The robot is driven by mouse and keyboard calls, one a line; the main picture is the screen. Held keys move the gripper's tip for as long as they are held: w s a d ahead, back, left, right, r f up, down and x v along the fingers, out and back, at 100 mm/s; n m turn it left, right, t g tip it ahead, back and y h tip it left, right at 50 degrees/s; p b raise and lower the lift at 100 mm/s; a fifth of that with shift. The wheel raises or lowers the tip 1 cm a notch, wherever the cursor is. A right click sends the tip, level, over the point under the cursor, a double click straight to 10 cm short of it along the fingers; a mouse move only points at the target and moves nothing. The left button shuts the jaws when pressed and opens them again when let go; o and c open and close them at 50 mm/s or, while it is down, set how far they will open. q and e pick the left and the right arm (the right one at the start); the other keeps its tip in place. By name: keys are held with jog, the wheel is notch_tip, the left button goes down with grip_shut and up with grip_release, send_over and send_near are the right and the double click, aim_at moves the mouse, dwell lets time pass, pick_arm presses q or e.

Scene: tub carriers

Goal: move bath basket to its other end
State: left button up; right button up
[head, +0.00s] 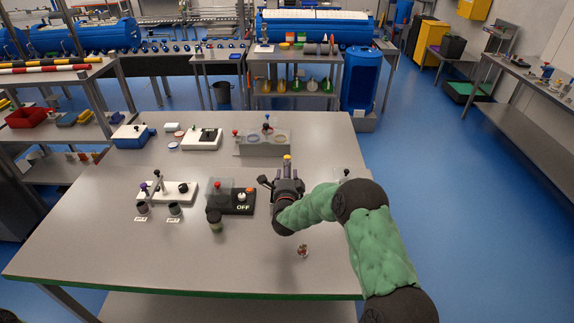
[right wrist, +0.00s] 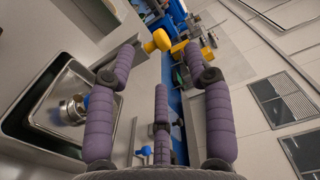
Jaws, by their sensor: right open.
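My right gripper (head: 287,178) is over the workbench, at the end of the green arm. In the right wrist view its purple fingers (right wrist: 162,62) are spread apart with nothing between them. A yellow knob (right wrist: 158,40) shows just beyond the fingertips, apart from them; a yellow top (head: 287,158) also shows at the gripper in the head view. A steel tub (right wrist: 35,118) lies left of the fingers in the right wrist view, holding a round metal piece (right wrist: 72,109) with a blue knob. I cannot tell whether this is the bath basket. My arm hides much of that area in the head view.
The workbench (head: 110,240) also bears a black block marked OFF (head: 240,208), a white stand (head: 180,192), dark cups and a grey-clear block (head: 262,146). A small reddish item (head: 303,251) lies near the front. The front left of the bench is clear.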

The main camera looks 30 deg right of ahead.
jog(key=v, duration=0.7)
jog(key=shift+r, duration=0.15)
